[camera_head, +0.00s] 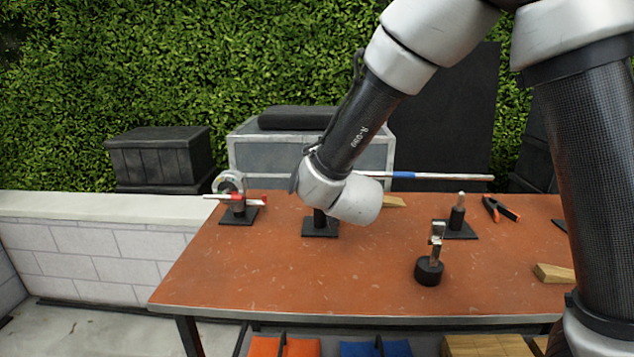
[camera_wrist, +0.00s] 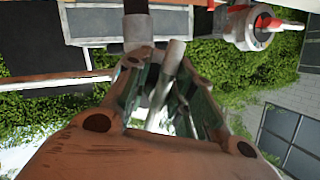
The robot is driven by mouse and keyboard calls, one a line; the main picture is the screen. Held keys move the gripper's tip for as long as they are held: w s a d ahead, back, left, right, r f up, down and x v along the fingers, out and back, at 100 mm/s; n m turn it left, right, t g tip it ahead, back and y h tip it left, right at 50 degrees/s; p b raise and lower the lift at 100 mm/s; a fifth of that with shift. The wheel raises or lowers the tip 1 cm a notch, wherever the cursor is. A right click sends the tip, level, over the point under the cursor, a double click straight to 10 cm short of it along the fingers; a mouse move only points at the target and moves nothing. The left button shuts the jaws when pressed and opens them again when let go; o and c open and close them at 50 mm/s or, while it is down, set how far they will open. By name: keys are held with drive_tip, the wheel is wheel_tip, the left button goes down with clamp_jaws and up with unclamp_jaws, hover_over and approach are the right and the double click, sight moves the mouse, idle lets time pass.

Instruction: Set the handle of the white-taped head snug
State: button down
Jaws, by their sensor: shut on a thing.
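My gripper (camera_wrist: 163,70) is closed on a slim silver bar (camera_wrist: 175,56), likely a head's handle. In the head view my wrist hides the fingers and most of the head on the middle stand (camera_head: 320,229). A silver rod (camera_head: 440,177) with a blue band runs level to the right from behind my wrist. Another head (camera_head: 229,182), round and silver with a red-and-white piece, is on the left stand (camera_head: 238,216); it also shows in the wrist view (camera_wrist: 250,28). I cannot make out white tape on the held handle, or whether it is snug.
The orange tabletop (camera_head: 300,275) is clear at front left. A metal clamp on a round black base (camera_head: 429,271) stands at front. A stand with a pin (camera_head: 457,217), an orange-handled clamp (camera_head: 500,208) and a wooden wedge (camera_head: 553,273) are to the right.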

drive_tip(key=shift+d+f+n+h, duration=0.1)
drive_tip(key=shift+d+n+h, duration=0.15)
drive_tip(key=shift+n+h, duration=0.55)
drive_tip(key=shift+n, duration=0.3)
drive_tip(key=c, duration=1.3)
unclamp_jaws()
drive_tip(key=shift+d, duration=0.1)
drive_tip(key=shift+o, duration=0.2)
